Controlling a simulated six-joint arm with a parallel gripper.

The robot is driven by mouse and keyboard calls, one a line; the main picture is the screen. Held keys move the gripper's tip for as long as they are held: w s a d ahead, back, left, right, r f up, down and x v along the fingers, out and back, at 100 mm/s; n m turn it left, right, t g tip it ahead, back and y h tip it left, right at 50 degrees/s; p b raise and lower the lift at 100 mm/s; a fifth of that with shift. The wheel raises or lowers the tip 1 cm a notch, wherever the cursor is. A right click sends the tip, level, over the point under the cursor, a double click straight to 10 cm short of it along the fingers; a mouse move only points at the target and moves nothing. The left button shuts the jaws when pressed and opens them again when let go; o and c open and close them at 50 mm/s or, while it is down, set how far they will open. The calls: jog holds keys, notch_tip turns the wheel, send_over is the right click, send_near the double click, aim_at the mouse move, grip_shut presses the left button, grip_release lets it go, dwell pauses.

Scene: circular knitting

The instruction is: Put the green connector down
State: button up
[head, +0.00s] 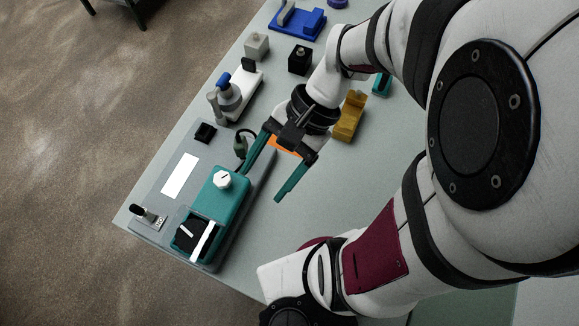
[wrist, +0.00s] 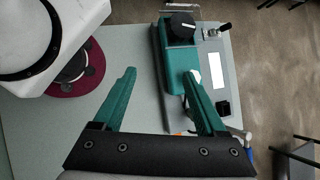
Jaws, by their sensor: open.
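My gripper (head: 264,184) is open, with its two teal fingers spread and nothing visible between them. It is above the table, right of the teal machine (head: 228,192). A small teal piece (head: 381,85) shows partly behind my arm, also not clearly the connector. The orange piece (head: 284,147) beneath my gripper is partly hidden.
The machine has a white knob (head: 222,180) and a black dial, on a grey base with a white panel (head: 180,175). A yellow block (head: 349,117), a black block (head: 299,60) and a blue fixture (head: 297,22) stand farther back. The table right of the machine is clear.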

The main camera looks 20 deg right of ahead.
jog(key=s+d+r+n+t+h, duration=0.1)
jog(key=s+r+n+h, duration=0.1)
jog(key=s+n+h, duration=0.3)
jog(key=shift+s+d+r+t, duration=0.25)
jog(key=shift+d+t, duration=0.15)
dwell(0.7)
